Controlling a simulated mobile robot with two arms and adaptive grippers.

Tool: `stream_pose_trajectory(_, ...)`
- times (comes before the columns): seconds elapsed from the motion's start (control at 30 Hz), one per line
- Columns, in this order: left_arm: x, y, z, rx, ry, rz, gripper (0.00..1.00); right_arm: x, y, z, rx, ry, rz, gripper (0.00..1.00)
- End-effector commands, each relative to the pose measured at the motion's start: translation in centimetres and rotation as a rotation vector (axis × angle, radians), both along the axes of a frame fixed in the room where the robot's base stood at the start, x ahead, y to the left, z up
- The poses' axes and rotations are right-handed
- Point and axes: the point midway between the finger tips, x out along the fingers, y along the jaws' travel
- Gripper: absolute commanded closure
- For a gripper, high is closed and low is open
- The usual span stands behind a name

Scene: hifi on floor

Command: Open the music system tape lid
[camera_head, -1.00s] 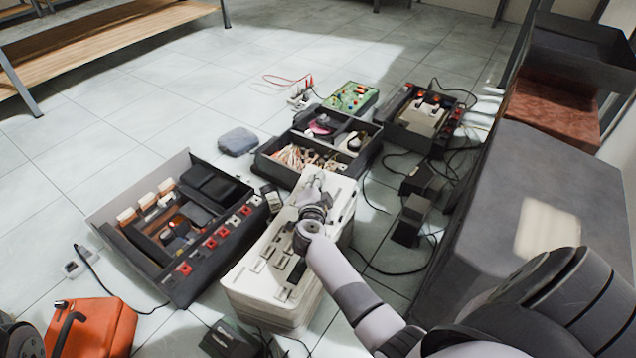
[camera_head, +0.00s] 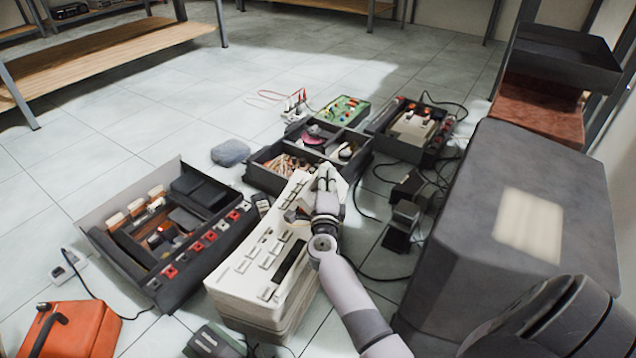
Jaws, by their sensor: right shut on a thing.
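The music system appears to be the long off-white unit (camera_head: 240,262) on the floor at the lower middle, with rows of buttons and a dark slot on its top. My right gripper (camera_head: 325,178) is at its far right end, low over the top face. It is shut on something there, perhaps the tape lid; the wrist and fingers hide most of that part. I cannot tell how far any lid is raised. My left gripper is not in view.
An open dark case (camera_head: 170,230) stands close on the left. A divided black tray (camera_head: 275,170) lies just beyond. A large grey box (camera_head: 545,190) stands at right, with cables on the floor between. An orange case (camera_head: 75,330) is at lower left. Open floor lies at upper left.

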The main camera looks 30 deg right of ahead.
Motion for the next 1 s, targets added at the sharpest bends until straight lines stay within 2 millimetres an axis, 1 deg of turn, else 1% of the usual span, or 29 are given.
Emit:
stream_pose_trajectory(0.03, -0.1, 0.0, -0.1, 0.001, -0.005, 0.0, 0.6, -0.5, -0.1, -0.4, 0.022, -0.032, 0.004, 1.0)
stream_pose_trajectory(0.17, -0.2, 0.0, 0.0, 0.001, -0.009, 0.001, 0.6, -1.6, -0.7, 0.0, 0.023, -0.026, 0.001, 1.0)
stream_pose_trajectory(0.33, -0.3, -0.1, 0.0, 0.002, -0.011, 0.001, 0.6, -3.0, -1.6, -0.1, 0.024, -0.029, 0.003, 1.0)
stream_pose_trajectory(0.47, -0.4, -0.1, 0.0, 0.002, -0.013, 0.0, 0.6, -3.9, -2.1, -0.3, 0.079, -0.127, 0.007, 1.0)
stream_pose_trajectory(0.53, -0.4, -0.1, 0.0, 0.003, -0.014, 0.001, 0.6, -4.4, -2.4, -0.3, 0.091, -0.144, 0.004, 1.0)
stream_pose_trajectory(0.8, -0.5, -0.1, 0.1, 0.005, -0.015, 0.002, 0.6, -5.7, -3.2, -0.8, 0.091, -0.142, 0.003, 1.0)
stream_pose_trajectory(1.0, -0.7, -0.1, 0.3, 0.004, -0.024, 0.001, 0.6, -6.1, -3.4, -1.0, 0.091, -0.143, 0.004, 1.0)
